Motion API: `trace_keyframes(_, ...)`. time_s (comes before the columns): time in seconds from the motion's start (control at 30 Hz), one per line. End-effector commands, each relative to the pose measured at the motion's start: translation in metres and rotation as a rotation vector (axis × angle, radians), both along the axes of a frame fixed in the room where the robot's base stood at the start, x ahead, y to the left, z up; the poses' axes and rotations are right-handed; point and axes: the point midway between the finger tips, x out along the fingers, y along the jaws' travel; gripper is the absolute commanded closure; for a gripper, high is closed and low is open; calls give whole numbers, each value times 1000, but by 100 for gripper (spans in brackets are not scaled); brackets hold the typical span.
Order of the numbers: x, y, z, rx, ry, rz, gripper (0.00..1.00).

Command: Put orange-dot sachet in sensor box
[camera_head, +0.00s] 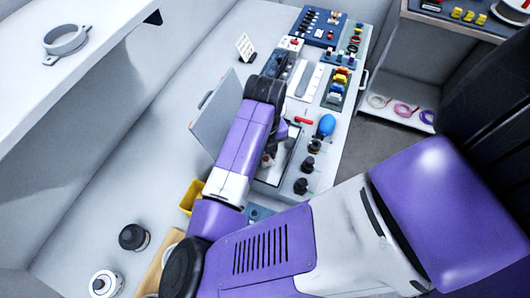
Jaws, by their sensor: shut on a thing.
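I cannot make out the orange-dot sachet for certain. An open case with a raised grey lid (214,118), which looks like the sensor box, lies near the middle. My forearm hides part of its inside.
A tray with white strips (309,82) lies right of my gripper. Beside it are a rack of coloured parts (339,88), a blue bulb (325,126) and black knobs (300,186). A small white card (245,47) stands at left. A yellow bin (191,197) is beside my forearm.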

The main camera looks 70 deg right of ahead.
Motion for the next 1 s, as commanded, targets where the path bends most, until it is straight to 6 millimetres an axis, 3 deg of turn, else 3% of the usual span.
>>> trace_keyframes(0.2,0,0,-5,1,-1,0,100)
trace_keyframes(0.23,0,0,-4,1,-1,0,63)
trace_keyframes(0.3,0,0,-3,1,-1,0,49)
trace_keyframes(0.33,0,0,-3,1,-1,0,47)
trace_keyframes(0.77,0,0,4,-1,0,0,47)
trace_keyframes(1.0,1,-1,47,-2,-4,-4,47)
